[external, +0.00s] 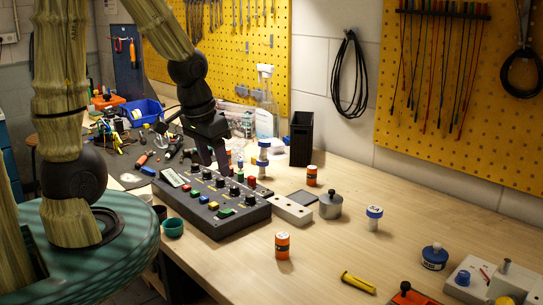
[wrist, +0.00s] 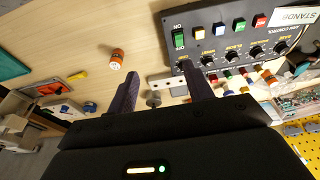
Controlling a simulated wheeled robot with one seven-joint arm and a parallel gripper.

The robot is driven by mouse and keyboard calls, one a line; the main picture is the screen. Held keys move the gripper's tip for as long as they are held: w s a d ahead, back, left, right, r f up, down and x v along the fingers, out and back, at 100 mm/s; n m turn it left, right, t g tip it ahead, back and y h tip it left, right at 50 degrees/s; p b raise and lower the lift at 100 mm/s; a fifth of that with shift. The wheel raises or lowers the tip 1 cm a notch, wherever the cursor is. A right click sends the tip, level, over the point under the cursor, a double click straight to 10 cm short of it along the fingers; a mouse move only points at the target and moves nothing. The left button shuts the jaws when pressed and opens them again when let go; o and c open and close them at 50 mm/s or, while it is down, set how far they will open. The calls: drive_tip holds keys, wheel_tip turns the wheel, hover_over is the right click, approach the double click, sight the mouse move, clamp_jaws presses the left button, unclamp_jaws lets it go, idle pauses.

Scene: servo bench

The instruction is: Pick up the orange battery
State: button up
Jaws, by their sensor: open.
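An orange battery (external: 283,245) with dark and pale markings stands upright on the wooden bench, right of the control box. A similar orange cylinder (external: 312,176) stands farther back, near the black holder. In the wrist view an orange battery (wrist: 117,60) shows beyond the left finger, apart from it. My gripper (external: 212,160) hangs over the back part of the control box, left of both orange cylinders. In the wrist view my gripper (wrist: 157,70) has its two dark fingers spread with nothing held between them.
The black control box (external: 225,222) with knobs and coloured buttons lies below my gripper. A drilled metal block (external: 291,210), a grey weight (external: 330,206) and a white-and-blue bottle (external: 374,218) stand to the right. A yellow tool (external: 358,282) lies in front. Bench around the nearer orange battery is clear.

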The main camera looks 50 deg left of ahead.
drive_tip(key=shift+o, duration=0.4)
drive_tip(key=w+a+f+t+y+b, duration=0.2)
drive_tip(key=w+a+t, duration=0.5)
drive_tip(key=w+a, duration=1.45)
drive_tip(key=a+f+m+t+h+b, duration=0.1)
drive_tip(key=a+f+t+h, duration=0.15)
drive_tip(key=a, duration=0.85)
drive_tip(key=s+a+f+m+t+h+b, duration=0.1)
drive_tip(key=s+a+f+h, duration=0.1)
drive_tip(key=s+a+f, duration=0.3)
drive_tip(key=s+a, duration=0.2)
drive_tip(key=a, duration=0.1)
drive_tip(key=shift+m+h, duration=0.35)
drive_tip(key=shift+m, duration=0.05)
drive_tip(key=p+x, duration=0.2)
drive_tip(key=x, duration=1)
drive_tip(key=shift+p, duration=0.3)
drive_tip(key=shift+f, duration=0.1)
